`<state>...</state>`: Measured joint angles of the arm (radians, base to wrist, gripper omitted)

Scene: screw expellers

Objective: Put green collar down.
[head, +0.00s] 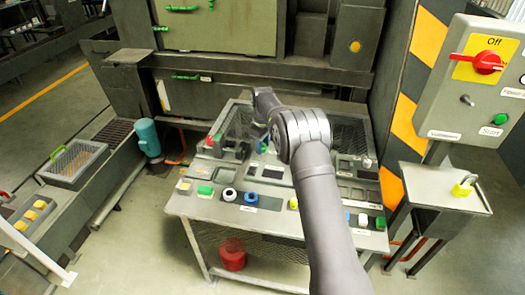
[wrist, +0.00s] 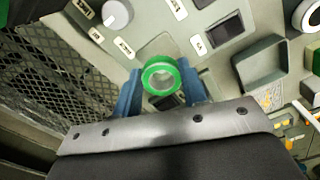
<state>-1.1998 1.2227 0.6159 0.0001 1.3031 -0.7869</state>
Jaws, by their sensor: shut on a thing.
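The green collar (wrist: 159,67), a short ring with a paler inner rim and an open hole, sits between the two blue fingers of my gripper (wrist: 160,82) in the wrist view. My gripper is shut on it and holds it above a grey panel with pockets and small white labels. How high it hangs cannot be told. In the head view my arm reaches over the sloped workbench (head: 235,212), and its wrist largely hides the gripper and collar.
In the wrist view a white knob (wrist: 117,15) is at the upper left, a dark square pocket (wrist: 223,33) at the upper right and mesh (wrist: 60,70) at the left. In the head view, several coloured parts, including a blue ring (head: 251,198), line the bench front.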

